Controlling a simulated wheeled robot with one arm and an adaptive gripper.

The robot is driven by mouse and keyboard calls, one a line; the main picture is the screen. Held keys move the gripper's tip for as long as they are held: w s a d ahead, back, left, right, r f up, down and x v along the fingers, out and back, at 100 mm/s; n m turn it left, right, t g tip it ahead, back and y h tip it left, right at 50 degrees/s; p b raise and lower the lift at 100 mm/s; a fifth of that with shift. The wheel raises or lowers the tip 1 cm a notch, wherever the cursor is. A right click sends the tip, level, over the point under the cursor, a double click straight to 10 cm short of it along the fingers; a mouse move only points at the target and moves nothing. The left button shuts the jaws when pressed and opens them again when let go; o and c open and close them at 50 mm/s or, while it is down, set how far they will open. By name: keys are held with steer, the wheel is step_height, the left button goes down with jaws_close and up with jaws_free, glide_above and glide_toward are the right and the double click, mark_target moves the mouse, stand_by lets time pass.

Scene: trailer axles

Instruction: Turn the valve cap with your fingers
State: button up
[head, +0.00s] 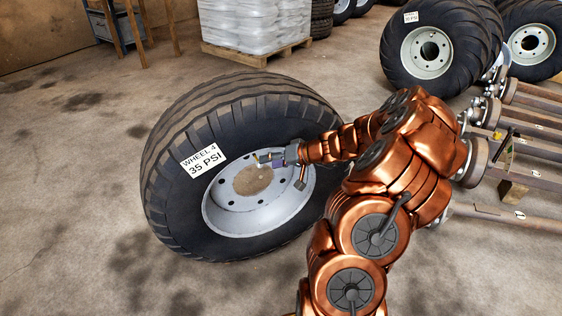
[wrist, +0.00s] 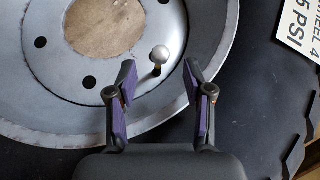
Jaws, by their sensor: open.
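I see gaps on both sides and no contact. In the head view, my gripper (head: 270,160) reaches in front of the rim of the large tyre (head: 165,190) labelled "WHEEL 4 35 PSI". I cannot make out the cap clearly there.
Axle beams (head: 500,210) lie on the right, close to my arm. Another labelled wheel (head: 430,50) stands at the back right. A wrapped pallet load (head: 250,25) is behind the tyre. The concrete floor (head: 60,190) at left is clear.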

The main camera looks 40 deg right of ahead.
steer(key=shift+x, duration=1.35)
jaws_close()
steer(key=c, duration=0.7)
jaws_free()
jaws_close()
